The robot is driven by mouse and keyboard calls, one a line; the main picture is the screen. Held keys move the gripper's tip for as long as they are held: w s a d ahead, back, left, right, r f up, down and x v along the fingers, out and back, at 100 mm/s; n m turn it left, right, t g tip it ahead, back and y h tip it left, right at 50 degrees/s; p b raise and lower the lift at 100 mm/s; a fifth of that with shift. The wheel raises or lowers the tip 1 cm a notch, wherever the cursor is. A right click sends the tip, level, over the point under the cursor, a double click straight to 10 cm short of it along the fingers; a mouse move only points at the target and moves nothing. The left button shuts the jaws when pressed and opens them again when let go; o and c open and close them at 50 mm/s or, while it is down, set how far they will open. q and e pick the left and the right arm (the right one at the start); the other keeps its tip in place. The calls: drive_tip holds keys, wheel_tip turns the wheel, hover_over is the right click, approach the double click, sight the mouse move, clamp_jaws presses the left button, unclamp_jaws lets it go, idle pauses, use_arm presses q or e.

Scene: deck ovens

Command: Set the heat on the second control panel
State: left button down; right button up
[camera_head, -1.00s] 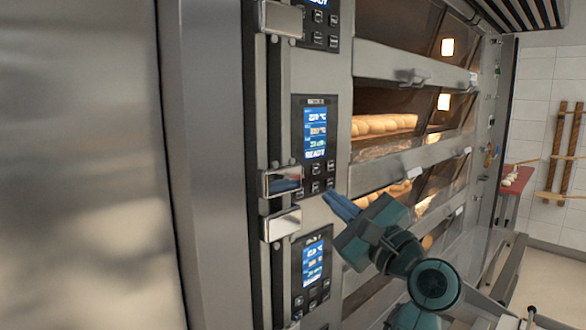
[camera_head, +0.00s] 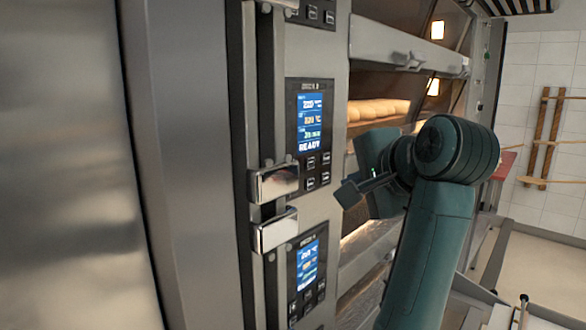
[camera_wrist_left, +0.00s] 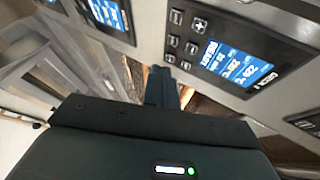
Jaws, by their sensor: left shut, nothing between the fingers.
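The middle control panel (camera_head: 309,125) in the head view has a lit blue screen reading READY, with black buttons below it. Its small digits are hard to read. A lower panel (camera_head: 307,272) and the bottom edge of an upper one (camera_head: 318,14) also show. My left gripper (camera_head: 346,194) is shut and empty, just right of the middle panel's lower buttons, apparently apart from them. In the left wrist view my shut fingers (camera_wrist_left: 161,86) point toward a panel (camera_wrist_left: 232,55) seen upside down, its buttons beyond the tips. My right gripper is not in view.
Chrome handles (camera_head: 274,183) stick out left of the panels. Oven decks with bread (camera_head: 378,109) lie behind my arm, and an oven door handle (camera_head: 409,60) protrudes above. A large steel surface (camera_head: 60,170) fills the left.

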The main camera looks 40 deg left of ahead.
use_arm(q)
drive_tip(key=shift+a, duration=0.1)
drive_tip(key=a+p, duration=0.1)
drive_tip(key=a, duration=0.7)
drive_tip(key=shift+w+a, duration=0.35)
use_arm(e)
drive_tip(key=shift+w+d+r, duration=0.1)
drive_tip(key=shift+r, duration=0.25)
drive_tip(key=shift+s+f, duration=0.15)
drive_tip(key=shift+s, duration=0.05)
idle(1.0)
use_arm(q)
drive_tip(key=shift+a, duration=0.15)
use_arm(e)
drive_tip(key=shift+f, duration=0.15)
